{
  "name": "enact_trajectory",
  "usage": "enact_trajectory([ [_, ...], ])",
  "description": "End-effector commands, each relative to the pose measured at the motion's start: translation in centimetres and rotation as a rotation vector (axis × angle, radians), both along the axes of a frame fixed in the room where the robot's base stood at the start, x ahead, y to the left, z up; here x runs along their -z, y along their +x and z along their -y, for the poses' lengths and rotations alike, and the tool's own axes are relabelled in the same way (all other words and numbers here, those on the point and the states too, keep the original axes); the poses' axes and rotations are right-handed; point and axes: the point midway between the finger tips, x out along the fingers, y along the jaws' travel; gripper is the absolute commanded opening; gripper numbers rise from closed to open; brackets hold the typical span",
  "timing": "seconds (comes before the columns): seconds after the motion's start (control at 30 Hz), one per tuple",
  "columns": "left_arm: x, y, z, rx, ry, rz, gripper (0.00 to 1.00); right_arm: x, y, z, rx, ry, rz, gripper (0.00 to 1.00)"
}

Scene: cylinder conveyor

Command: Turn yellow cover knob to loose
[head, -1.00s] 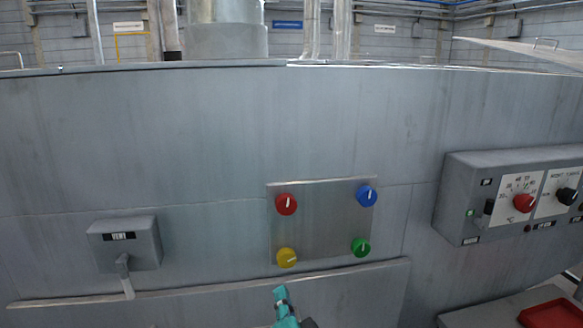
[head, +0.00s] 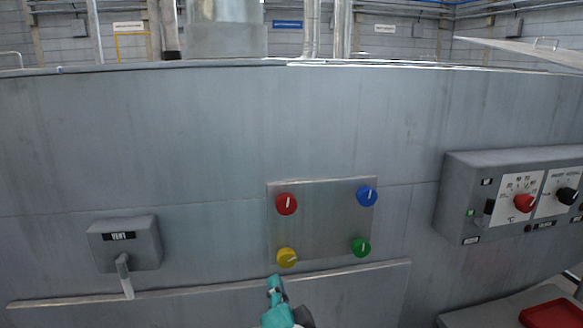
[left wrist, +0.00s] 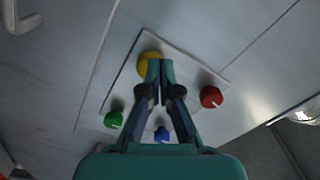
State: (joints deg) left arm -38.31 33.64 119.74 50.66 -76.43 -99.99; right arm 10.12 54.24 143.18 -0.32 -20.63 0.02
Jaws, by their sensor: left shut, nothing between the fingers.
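The yellow knob (head: 287,258) sits at the lower left corner of a square metal cover plate (head: 325,225). Its pale pointer mark lies close to horizontal. My left gripper (head: 274,280) is just below and slightly left of the yellow knob in the head view. In the left wrist view the gripper (left wrist: 160,64) is shut and empty, its teal fingertips together in front of the yellow knob (left wrist: 146,62), covering part of it. I cannot tell whether the tips touch the knob. My right gripper is not in view.
The plate also carries a red knob (head: 286,204), a blue knob (head: 366,196) and a green knob (head: 360,247). A grey box with a lever (head: 124,243) is at left. A control box (head: 510,195) is at right, above a red tray (head: 552,314). A ledge (head: 200,298) runs below the plate.

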Motion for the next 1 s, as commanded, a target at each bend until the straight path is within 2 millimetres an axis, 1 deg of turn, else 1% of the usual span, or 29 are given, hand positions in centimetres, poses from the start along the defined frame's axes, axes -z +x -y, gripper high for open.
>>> enact_trajectory([
  [0.03,0.0,0.7,-0.2,-0.003,-0.001,0.001,0.00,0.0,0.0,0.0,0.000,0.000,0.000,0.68],
  [0.17,0.1,2.2,-0.5,-0.002,0.000,0.000,0.00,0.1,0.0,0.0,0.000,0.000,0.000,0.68],
  [0.2,-0.2,2.7,-0.6,-0.004,0.001,0.000,0.00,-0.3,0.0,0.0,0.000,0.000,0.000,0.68],
  [0.4,-0.1,4.5,-0.9,-0.001,0.001,0.000,0.00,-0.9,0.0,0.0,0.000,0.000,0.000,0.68],
  [0.6,0.0,5.1,-1.0,0.000,0.001,0.000,0.00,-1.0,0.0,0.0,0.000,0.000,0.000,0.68],
  [1.0,0.0,5.1,-0.9,0.000,0.001,0.000,0.00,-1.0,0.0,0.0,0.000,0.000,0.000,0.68],
])
